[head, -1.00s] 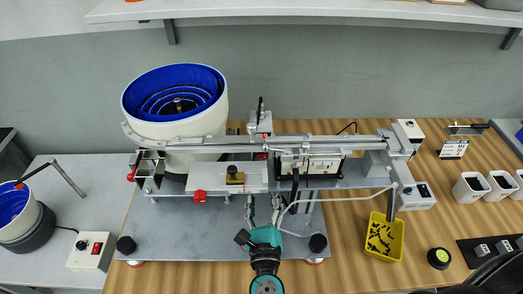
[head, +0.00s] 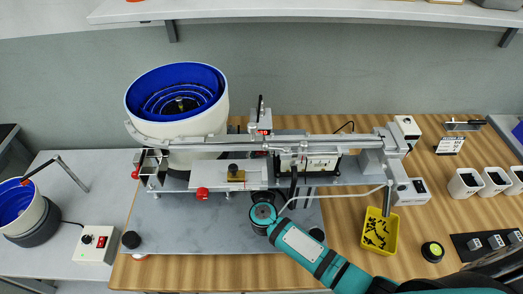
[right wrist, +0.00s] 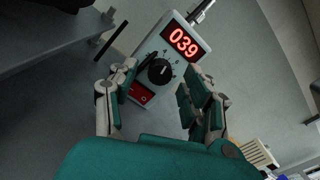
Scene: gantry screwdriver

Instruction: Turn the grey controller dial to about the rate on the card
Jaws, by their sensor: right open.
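In the right wrist view a grey controller box shows a red display (right wrist: 183,43) reading 039. Below it is a round black dial (right wrist: 162,71) with marks around it, and a red switch (right wrist: 141,94). My right gripper (right wrist: 157,80) is open, its fingers on either side of the dial in the picture; I see no contact. In the head view my right wrist (head: 263,213) is in front of the machine, and its fingers are hidden below it. A small white card (head: 450,145) stands at the right; its print is too small to read. My left gripper is not in view.
A feeder bowl (head: 177,92) and long metal rail (head: 230,145) stand behind my wrist. Another box with a dial and red switch (head: 101,241) is on the left table. A yellow bin (head: 391,247) holds dark parts at right. Wooden table right of my arm is partly clear.

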